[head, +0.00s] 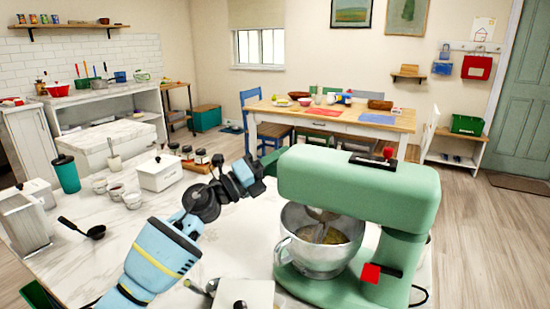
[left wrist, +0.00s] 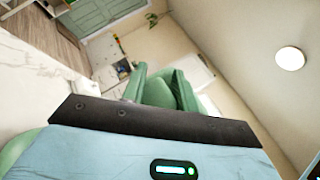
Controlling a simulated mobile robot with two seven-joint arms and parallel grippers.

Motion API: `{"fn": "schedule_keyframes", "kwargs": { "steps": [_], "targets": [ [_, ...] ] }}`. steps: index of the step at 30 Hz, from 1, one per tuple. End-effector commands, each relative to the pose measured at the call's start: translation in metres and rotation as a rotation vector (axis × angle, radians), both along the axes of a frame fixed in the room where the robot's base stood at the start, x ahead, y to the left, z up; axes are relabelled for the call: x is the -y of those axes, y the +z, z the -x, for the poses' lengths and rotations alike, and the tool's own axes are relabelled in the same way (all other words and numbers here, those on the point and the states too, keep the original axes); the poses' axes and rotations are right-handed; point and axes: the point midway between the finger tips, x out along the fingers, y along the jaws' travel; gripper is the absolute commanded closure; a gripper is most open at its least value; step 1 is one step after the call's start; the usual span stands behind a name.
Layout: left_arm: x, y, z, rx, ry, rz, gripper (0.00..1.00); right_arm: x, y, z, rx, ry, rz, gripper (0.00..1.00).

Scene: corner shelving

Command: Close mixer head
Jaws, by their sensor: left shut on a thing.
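The green stand mixer (head: 355,187) stands on the white marble-look counter. Its head lies roughly level over a metal bowl (head: 323,262), and the beater reaches down into the bowl. My left gripper (head: 264,174) is at the left front end of the mixer head, shut on it; the fingertips are partly hidden there. In the left wrist view a green part of the mixer (left wrist: 160,92) shows between the fingers, close up. My right gripper is not in view.
The counter (head: 130,225) also holds a black ladle (head: 90,231), small white bowls (head: 131,199), a white canister (head: 158,173), spice jars and a teal cup (head: 66,174). A white lidded box (head: 243,295) stands at the front, left of the mixer base.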

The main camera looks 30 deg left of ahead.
Motion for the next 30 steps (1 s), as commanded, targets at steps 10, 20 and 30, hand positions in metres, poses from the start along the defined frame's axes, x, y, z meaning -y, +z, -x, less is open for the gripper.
{"fn": "schedule_keyframes", "kwargs": {
  "steps": [10,20,30],
  "targets": [
    [0.0077,-0.0146,0.0000,-0.024,-0.018,-0.010,1.00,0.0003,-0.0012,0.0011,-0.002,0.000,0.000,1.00],
    [0.0084,-0.0137,0.0005,-0.022,-0.019,-0.009,0.51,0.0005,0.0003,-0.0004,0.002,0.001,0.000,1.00],
    [0.0080,-0.0129,0.0029,-0.019,-0.020,-0.009,0.51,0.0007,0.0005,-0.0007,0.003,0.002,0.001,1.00]
  ]
}}
